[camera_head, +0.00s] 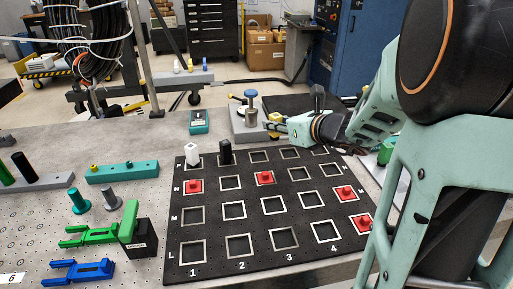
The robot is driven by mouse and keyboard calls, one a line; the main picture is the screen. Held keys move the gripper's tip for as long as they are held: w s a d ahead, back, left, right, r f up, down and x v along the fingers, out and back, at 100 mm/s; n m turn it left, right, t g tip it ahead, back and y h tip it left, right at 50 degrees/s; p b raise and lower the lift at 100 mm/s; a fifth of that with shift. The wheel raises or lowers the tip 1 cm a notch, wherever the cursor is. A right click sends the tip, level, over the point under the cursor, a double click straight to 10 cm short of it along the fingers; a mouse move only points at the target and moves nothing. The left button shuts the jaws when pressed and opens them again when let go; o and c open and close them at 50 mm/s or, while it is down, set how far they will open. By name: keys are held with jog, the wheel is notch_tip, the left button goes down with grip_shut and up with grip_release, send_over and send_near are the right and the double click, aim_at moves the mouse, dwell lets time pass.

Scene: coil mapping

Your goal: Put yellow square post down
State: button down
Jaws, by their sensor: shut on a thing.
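My gripper (277,124) is at the far side of the black grid board (216,265), coming in from the right. It is shut, and a small yellowish piece that looks like the yellow square post (276,116) shows at its fingertips. The piece is tiny in the picture, so its tilt and any contact below it cannot be told. The board has square white-outlined cells, with columns 1 to 4 and row letters including L, M and N. A white post (192,156) and a black post (226,153) stand upright at its back left.
Several red pieces (193,187) sit in board cells. A metal cylinder on a grey block (238,121) stands close behind my gripper. A teal rack (122,172), green fixture (100,232) and blue fixture (83,271) lie left of the board. Many cells are empty.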

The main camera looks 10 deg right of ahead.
jog(key=w+a+f, duration=0.1)
jog(key=w+a+f+b, duration=0.1)
jog(key=f, duration=0.1)
jog(key=w+a+f+b, duration=0.1)
jog(key=f, duration=0.1)
jog(key=shift+a+f, duration=0.2)
jog(key=shift+a, duration=0.05)
jog(key=shift+w+a+f+b, duration=0.15)
jog(key=shift+f+b, duration=0.2)
jog(key=shift+f, duration=0.6)
jog(key=shift+w+a+f+b, duration=0.1)
jog(key=shift+f+b, duration=0.2)
jog(key=shift+f, duration=0.6)
jog(key=shift+f, duration=0.15)
jog(key=c, duration=2.2)
grip_release()
jog(key=o, duration=0.5)
jog(key=shift+c, duration=0.2)
